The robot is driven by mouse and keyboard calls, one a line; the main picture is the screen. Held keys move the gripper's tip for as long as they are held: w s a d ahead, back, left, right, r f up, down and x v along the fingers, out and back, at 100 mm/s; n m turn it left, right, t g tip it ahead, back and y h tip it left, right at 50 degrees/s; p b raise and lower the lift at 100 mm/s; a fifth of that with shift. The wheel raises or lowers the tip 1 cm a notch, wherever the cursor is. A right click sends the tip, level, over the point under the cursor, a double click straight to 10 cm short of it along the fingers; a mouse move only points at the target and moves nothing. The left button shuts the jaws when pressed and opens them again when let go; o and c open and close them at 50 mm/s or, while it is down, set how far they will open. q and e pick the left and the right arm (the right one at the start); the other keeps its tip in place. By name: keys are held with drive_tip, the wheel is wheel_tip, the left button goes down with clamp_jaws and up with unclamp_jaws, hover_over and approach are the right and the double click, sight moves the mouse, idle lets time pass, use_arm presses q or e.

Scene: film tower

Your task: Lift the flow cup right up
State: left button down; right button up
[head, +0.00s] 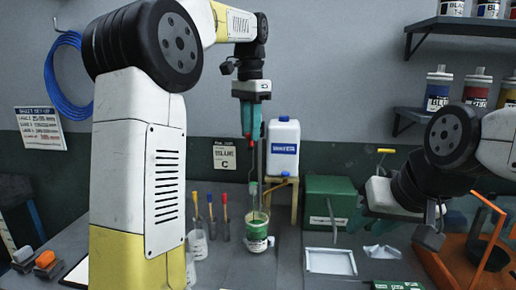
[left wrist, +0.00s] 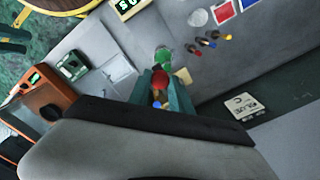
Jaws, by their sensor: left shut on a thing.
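My left gripper (head: 251,135) is shut on the red upper end of the flow cup (head: 254,195). A thin upright rod runs from the grip down to its pale, greenish lower part. That part is at the mouth of a clear container of green liquid (head: 257,243) on the bench. I cannot tell how much of it is inside. In the left wrist view the red grip (left wrist: 160,82) sits between the teal fingers, with the green container (left wrist: 163,57) beyond. My right gripper (head: 360,219) is at the right, away from the cup; its jaw opening is unclear.
A white jug (head: 284,148) stands on a wooden stand behind the container. A green box (head: 331,202) is to its right. Several colour-handled tools in clear holders (head: 211,217) stand to its left. A white tray (head: 331,262) and an orange stand (head: 480,245) are at the right.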

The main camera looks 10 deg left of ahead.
use_arm(q)
drive_tip(key=shift+r, duration=0.7)
drive_tip(key=c, duration=1.2)
unclamp_jaws()
wheel_tip(320, 180, up, 7)
drive_tip(key=shift+f, duration=0.1)
drive_tip(key=shift+r, duration=0.45)
drive_tip(key=shift+s+a, duration=0.1)
